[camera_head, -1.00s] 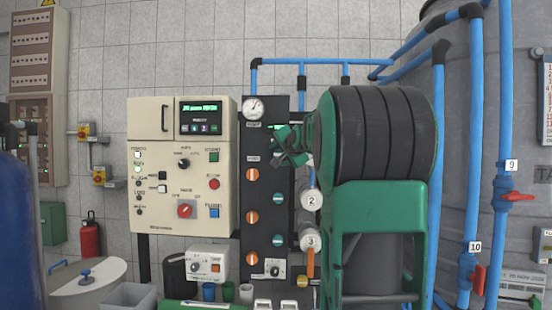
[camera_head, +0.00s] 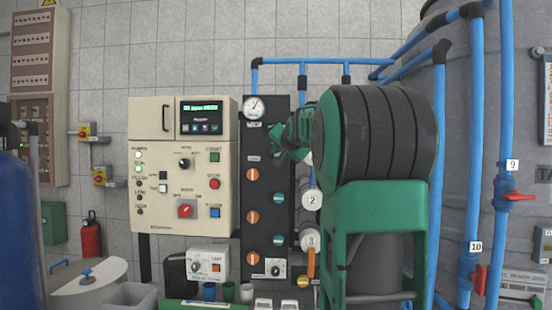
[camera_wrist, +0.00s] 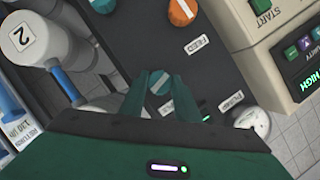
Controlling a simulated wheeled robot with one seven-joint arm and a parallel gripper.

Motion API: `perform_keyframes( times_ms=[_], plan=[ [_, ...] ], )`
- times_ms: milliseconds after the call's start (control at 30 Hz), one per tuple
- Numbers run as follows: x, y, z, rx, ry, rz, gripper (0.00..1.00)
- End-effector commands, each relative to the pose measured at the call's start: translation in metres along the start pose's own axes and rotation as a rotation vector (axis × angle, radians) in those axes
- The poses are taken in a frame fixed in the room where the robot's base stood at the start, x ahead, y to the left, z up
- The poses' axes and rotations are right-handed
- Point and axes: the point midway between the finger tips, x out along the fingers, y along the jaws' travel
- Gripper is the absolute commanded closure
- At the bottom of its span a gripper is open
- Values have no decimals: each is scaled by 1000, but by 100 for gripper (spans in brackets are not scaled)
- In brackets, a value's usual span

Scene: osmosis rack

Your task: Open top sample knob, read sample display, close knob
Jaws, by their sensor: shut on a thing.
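The top teal knob (camera_wrist: 160,83) with a pale stripe sits between my green fingertips in the wrist view. My gripper (camera_wrist: 161,86) is shut on it. In the head view my gripper (camera_head: 283,142) is at the upper part of the black valve panel (camera_head: 264,113), and it hides this knob. The stripe looks slanted in the wrist view. A display with green text (camera_head: 199,107) is lit on the cream control cabinet (camera_head: 150,218); its text is too small to read surely. I cannot tell which display is the sample display.
Orange (camera_head: 253,174) and teal (camera_head: 278,199) knobs sit lower on the panel. A round gauge (camera_head: 254,108) is at its top. Blue pipes (camera_head: 480,130) run at the right.

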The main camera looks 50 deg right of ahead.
Motion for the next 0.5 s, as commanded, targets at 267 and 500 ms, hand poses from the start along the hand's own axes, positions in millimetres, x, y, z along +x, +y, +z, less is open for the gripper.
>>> perform_keyframes(
  times_ms=[267, 500],
  plan=[
    [0, -6, 1, -241, -1, 92, 93],
    [0, -9, 2, -452, 1, 178, 93]
  ],
)
